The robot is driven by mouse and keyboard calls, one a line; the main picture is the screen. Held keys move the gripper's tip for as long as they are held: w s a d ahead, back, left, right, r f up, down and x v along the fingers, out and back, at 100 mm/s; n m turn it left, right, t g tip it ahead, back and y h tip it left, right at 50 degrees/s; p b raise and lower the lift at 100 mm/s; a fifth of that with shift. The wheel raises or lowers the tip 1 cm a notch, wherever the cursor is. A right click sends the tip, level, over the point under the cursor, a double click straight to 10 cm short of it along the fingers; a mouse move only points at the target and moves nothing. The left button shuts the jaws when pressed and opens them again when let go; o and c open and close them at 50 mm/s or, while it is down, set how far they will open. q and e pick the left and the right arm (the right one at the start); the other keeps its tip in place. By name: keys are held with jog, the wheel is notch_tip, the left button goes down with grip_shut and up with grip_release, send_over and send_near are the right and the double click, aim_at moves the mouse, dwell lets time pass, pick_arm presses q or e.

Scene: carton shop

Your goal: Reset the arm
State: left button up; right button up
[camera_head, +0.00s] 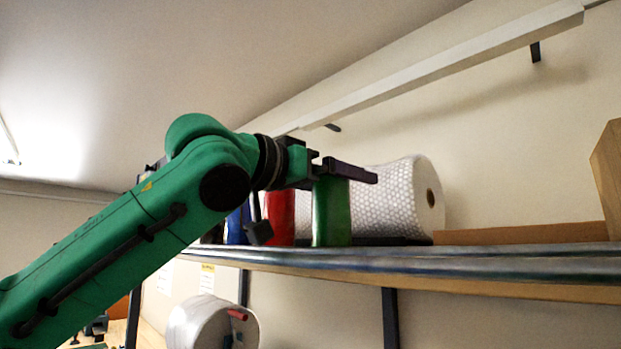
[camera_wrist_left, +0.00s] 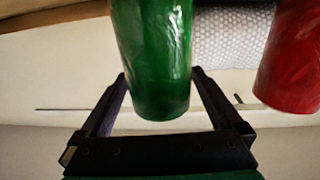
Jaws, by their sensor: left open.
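My left gripper (camera_head: 345,174) reaches in from the left at the height of a shelf. Its dark finger shows at the top of a green cylindrical container (camera_head: 331,215), which stands upright on the shelf. In the left wrist view the gripper (camera_wrist_left: 160,73) is open, with one finger to each side of the green container (camera_wrist_left: 154,50). My right gripper is not in view.
A red container (camera_head: 281,214) and a blue one stand left of the green one on the shelf (camera_head: 450,262). A bubble-wrap roll (camera_head: 398,195) lies behind. Cardboard (camera_head: 525,233) is at the right. A white roll (camera_head: 198,325) is below the shelf.

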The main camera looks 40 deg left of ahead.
pick_arm(q)
jog(key=s+b, duration=0.3)
jog(key=s, duration=1)
jog(key=shift+s+a, duration=0.3)
jog(key=shift+a, duration=0.05)
